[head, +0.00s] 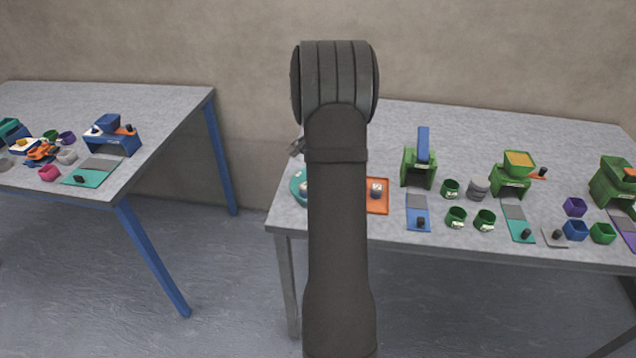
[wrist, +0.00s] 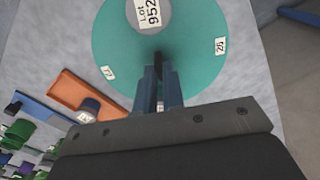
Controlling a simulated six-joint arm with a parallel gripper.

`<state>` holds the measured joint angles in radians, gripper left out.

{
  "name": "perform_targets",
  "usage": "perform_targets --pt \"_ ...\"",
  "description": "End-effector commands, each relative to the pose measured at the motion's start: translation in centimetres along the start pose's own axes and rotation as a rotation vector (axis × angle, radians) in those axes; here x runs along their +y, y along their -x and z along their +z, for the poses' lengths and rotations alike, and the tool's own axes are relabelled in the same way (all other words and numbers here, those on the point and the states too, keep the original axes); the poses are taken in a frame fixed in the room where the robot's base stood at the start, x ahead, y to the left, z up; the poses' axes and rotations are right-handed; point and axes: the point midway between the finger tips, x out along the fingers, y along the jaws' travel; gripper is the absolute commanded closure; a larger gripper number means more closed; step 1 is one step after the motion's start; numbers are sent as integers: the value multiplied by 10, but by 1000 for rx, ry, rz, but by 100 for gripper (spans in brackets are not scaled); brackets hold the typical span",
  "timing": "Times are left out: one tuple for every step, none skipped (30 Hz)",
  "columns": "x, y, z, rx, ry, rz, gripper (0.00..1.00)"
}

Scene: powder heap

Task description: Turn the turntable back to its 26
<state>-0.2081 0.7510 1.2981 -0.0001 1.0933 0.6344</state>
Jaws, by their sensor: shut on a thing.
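The turntable is a round teal disc (wrist: 200,62) that fills the upper middle of the wrist view. It has a white centre label reading "Lot 952". A small rim label on its right (wrist: 220,46) seems to read 26, and another small label sits on its left rim (wrist: 108,72). My gripper (wrist: 160,78) is shut on a dark upright peg (wrist: 159,58) on the disc, between these labels. A pale label behind the fingers is mostly hidden. In the head view the turntable (head: 296,190) shows only as a teal edge, and my arm hides the rest and the gripper.
An orange tray (wrist: 84,95) with a dark knob lies close to the disc; in the head view it is right of my arm (head: 384,207). Green devices, cups and weights fill the table further right. A second table (head: 160,100) stands at left across a gap.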

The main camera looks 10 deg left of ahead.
Motion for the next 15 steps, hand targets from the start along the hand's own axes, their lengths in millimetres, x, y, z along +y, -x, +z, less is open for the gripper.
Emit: perform_targets --pt "-1 1 -1 3 8 -2 100" --pt "-1 2 -1 3 11 -3 100" --pt "-1 2 -1 3 12 -3 100" --pt "-1 2 -1 3 11 -3 100" --pt "-1 2 -1 3 11 -3 100" --pt "-1 2 -1 3 10 -3 100" --pt "-1 2 -1 3 10 -3 100" --pt "-1 2 -1 3 11 -3 100" --pt "-1 2 -1 3 18 -3 100" --pt "-1 2 -1 3 29 -3 100" --pt "-1 2 -1 3 45 -3 100" --pt "-1 2 -1 3 78 -3 100" --pt "-1 2 -1 3 108 -3 100" --pt "-1 2 -1 4 141 -3 100" --pt "-1 2 -1 4 187 -3 100"
